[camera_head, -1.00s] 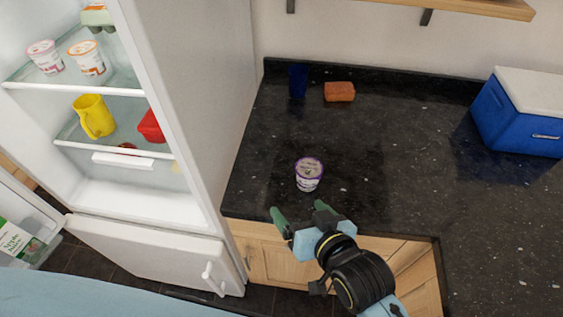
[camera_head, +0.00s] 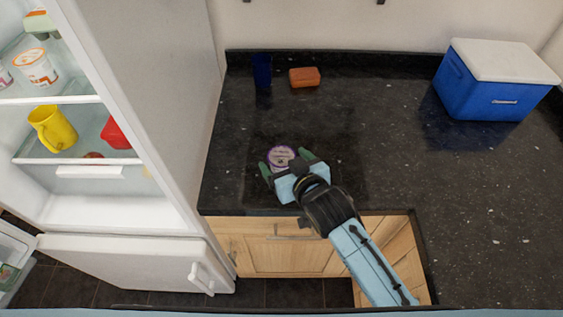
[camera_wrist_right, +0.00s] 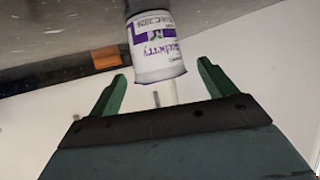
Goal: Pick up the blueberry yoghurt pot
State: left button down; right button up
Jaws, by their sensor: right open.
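The blueberry yoghurt pot (camera_head: 281,155) is white with purple print and a purple-rimmed lid. It stands upright on the dark granite counter, near its front left part. My right gripper (camera_head: 285,162) is open, with a green finger on either side of the pot in the head view. In the right wrist view the pot (camera_wrist_right: 156,45) shows just beyond and between the open fingertips (camera_wrist_right: 162,82), with "berry" lettering readable. I cannot tell whether a finger touches it. The gripper hides the pot's lower part in the head view. My left gripper is not in view.
A dark blue cup (camera_head: 262,69) and an orange sponge-like block (camera_head: 304,77) stand at the back of the counter. A blue cool box (camera_head: 490,88) with a white lid is at the right. The open fridge (camera_head: 100,200) is at the left. The counter around the pot is clear.

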aim_at(283, 160)
jog(key=x, duration=0.4)
jog(key=shift+f, duration=0.1)
jog(key=shift+d, duration=0.1)
jog(key=c, duration=1.1)
